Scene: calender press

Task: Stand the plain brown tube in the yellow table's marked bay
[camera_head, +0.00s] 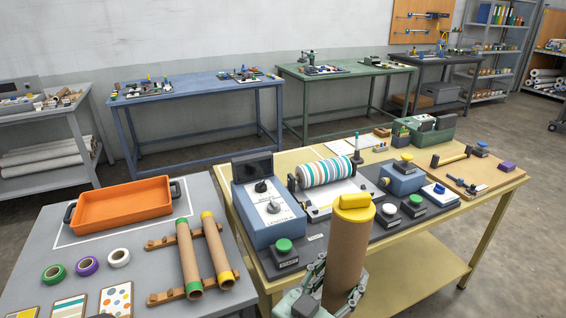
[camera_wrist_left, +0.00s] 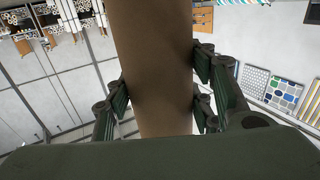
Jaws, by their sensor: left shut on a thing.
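The plain brown tube (camera_head: 346,245) has a yellow cap (camera_head: 352,206) and stands upright in my left gripper (camera_head: 338,284). The gripper's fingers are closed on both sides of it. In the left wrist view the brown tube (camera_wrist_left: 152,70) runs between the fingers of my left gripper (camera_wrist_left: 160,95). The tube's lower end is out of the head view. It shows in front of the near edge of the yellow table (camera_head: 425,268). I cannot pick out the marked bay. My right gripper is not in view.
The yellow table bears a striped roller press (camera_head: 325,172), a blue control box (camera_head: 268,215) and several button boxes. The grey table (camera_head: 125,262) at left holds an orange tray (camera_head: 122,205), tape rolls and two banded tubes (camera_head: 189,258) on a wooden rack.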

